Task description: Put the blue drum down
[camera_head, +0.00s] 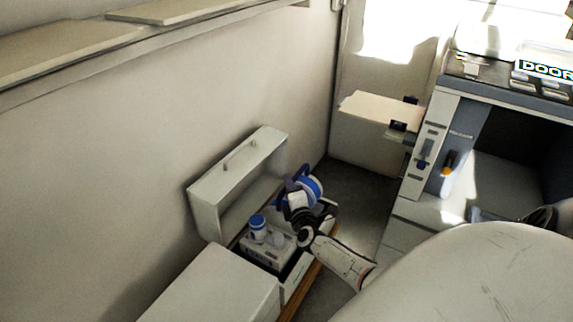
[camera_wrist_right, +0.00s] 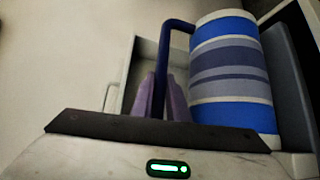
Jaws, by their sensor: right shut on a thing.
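The blue drum (camera_head: 309,187) is a cylinder with blue, grey and white bands and a dark blue handle. It also shows large in the right wrist view (camera_wrist_right: 236,85). My right gripper (camera_head: 292,200) is shut on the handle, with its purple fingertips (camera_wrist_right: 164,98) around the bar and the drum just to their right. The drum is at the far end of an open pale case (camera_head: 294,281). I cannot tell whether it touches the case or hangs above it. My left gripper is not in view.
The case's lid (camera_head: 225,185) stands upright by the wall. A small blue-and-white jar (camera_head: 257,227) sits on a white box inside the case. A white block (camera_head: 215,290) is in front. A cabinet (camera_head: 440,150) stands right, beyond dark open floor (camera_head: 357,190).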

